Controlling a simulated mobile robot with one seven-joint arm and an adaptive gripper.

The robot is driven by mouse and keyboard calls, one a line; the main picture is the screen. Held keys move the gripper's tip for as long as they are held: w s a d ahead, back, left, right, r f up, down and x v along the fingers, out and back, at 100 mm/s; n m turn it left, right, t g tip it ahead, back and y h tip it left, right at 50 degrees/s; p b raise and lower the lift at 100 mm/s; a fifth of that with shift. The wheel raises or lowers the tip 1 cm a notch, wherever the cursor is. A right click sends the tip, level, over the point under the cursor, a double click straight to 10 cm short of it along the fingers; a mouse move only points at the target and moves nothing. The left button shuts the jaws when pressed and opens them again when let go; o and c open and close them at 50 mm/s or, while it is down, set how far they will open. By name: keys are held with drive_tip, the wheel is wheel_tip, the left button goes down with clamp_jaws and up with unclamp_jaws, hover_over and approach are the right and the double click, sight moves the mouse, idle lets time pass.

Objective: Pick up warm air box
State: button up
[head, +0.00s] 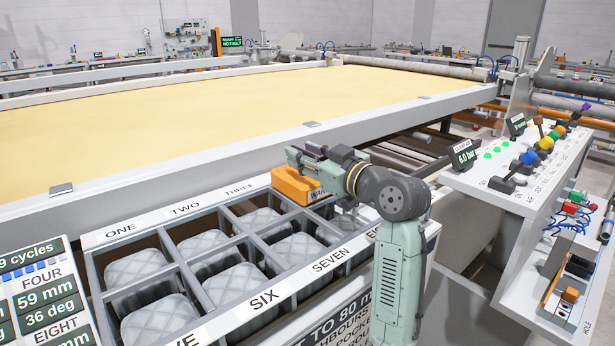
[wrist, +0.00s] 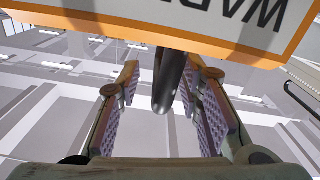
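The warm air box (head: 297,186) is orange with a white label, and in the head view it sits over the far right part of the divided bin. In the wrist view its white, orange-edged face (wrist: 205,14) fills the top, with part of its lettering upside down. A dark rounded bar (wrist: 169,82) runs from the box down between my fingers. My gripper (head: 303,158) is beside the box. In the wrist view my gripper (wrist: 163,70) is open, its purple pads on either side of the bar, with a clear gap on the left. What supports the box is hidden.
The divided bin (head: 198,262) holds several grey quilted pads in numbered compartments. A long table with yellow fabric (head: 200,112) lies behind it. A control panel (head: 503,168) with coloured levers and a 6.0 bar display (head: 464,155) stands at the right.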

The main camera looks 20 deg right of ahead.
drive_tip(key=shift+w, duration=0.1)
drive_tip(key=shift+c, duration=0.2)
clamp_jaws()
idle(0.9)
